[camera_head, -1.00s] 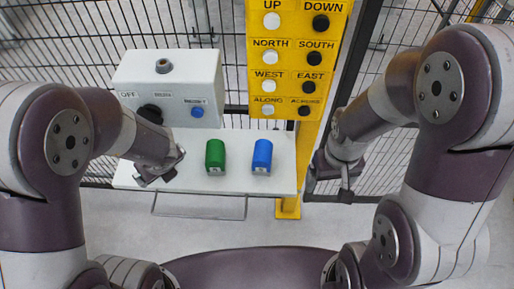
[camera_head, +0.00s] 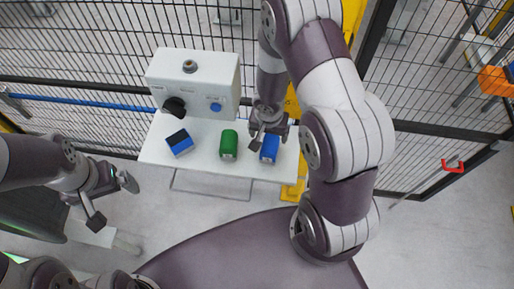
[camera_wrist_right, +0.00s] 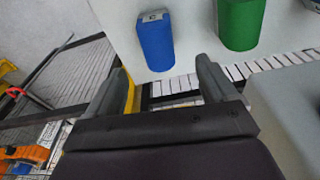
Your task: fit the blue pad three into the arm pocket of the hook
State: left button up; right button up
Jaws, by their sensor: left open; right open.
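A blue pad (camera_head: 269,149) with a small pale label stands at the right end of the white shelf (camera_head: 210,172); it also shows in the right wrist view (camera_wrist_right: 155,42). The label is too small to read. My right gripper (camera_head: 269,134) is open at this pad; in the right wrist view the pad lies just beyond the two apart fingertips (camera_wrist_right: 163,80), with nothing between them. My left gripper (camera_head: 112,201) is open and empty, left of the shelf. I cannot make out the hook or its arm pocket with certainty.
A green pad (camera_head: 229,145) stands left of the blue one. A blue block with a dark top (camera_head: 180,143) lies further left. A white control box (camera_head: 195,82) stands behind. Mesh fence runs behind the shelf. An orange part (camera_head: 496,80) is at far right.

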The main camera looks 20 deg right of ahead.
aim_at(269, 144)
jog(key=f, duration=0.2)
jog(key=f+b, duration=0.1)
jog(key=f, duration=0.1)
jog(key=f+b, duration=0.1)
jog(key=f, duration=0.1)
jog(key=shift+w+d+f, duration=0.2)
jog(key=shift+w+f, duration=0.05)
jog(key=shift+w, duration=0.05)
jog(key=f, duration=0.3)
jog(key=d+f, duration=0.1)
jog(key=shift+w+f+b, duration=0.25)
jog(key=shift+f+b, duration=0.05)
jog(key=shift+b, duration=0.1)
pick_arm(q)
notch_tip(269, 144, down, 4)
jog(key=shift+r, duration=0.1)
pick_arm(e)
jog(key=shift+a, duration=0.1)
jog(key=c, duration=1.3)
